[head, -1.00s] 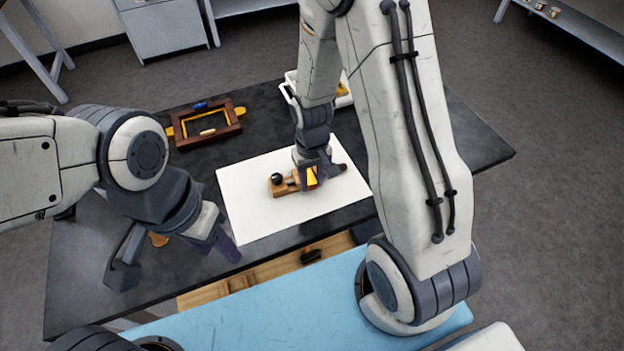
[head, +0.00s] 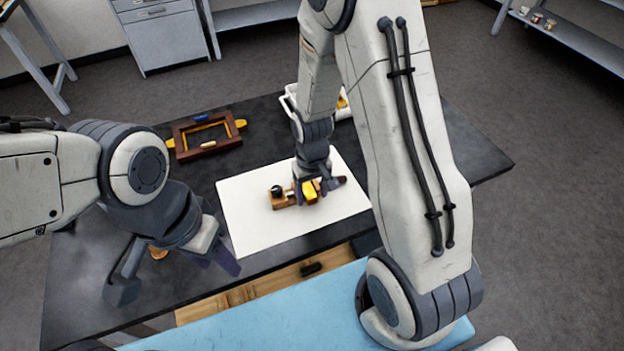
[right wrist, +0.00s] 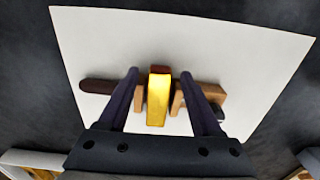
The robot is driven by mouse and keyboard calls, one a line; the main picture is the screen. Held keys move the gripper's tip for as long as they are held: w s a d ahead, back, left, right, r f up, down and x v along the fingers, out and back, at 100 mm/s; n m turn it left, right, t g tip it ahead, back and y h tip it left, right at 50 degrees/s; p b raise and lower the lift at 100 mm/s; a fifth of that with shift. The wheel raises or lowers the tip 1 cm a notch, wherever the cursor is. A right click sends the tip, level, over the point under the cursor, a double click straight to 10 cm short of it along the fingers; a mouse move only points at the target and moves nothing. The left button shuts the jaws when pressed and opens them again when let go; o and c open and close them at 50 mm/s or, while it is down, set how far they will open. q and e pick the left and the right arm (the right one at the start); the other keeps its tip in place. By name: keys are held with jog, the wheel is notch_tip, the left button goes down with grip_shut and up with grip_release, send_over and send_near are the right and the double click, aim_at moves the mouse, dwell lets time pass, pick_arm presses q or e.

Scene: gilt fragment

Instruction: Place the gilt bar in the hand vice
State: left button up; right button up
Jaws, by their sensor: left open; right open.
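The gilt bar (head: 309,192) is a shiny yellow block at the wooden hand vice (head: 284,199), which lies on the white sheet. In the right wrist view, the bar (right wrist: 158,98) sits between two light wooden pieces of the vice (right wrist: 179,100). A dark red handle sticks out to the left there, and a black knob is partly hidden on the right. My right gripper (right wrist: 159,77) is open, with one finger on each side of the bar and a gap to it. My left gripper (head: 175,280) is open and empty over the table's front left.
A white sheet (head: 250,215) covers the middle of the dark table (head: 465,145). A brown wooden frame (head: 205,135) with yellow parts lies at the back left. A white tray (head: 342,108) stands behind my right arm. An open wooden drawer (head: 275,282) juts out in front.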

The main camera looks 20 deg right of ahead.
notch_tip(320, 180, up, 11)
jog(key=s+a+r+n, duration=0.3)
jog(key=s+a, duration=0.3)
jog(key=s, duration=0.3)
jog(key=s+a+r+n+y, duration=0.1)
jog(key=s+a+r+n, duration=0.3)
jog(key=s, duration=0.5)
jog(key=shift+a+r+b, duration=0.15)
jog(key=shift+a+b, duration=0.15)
jog(key=shift+a, duration=0.95)
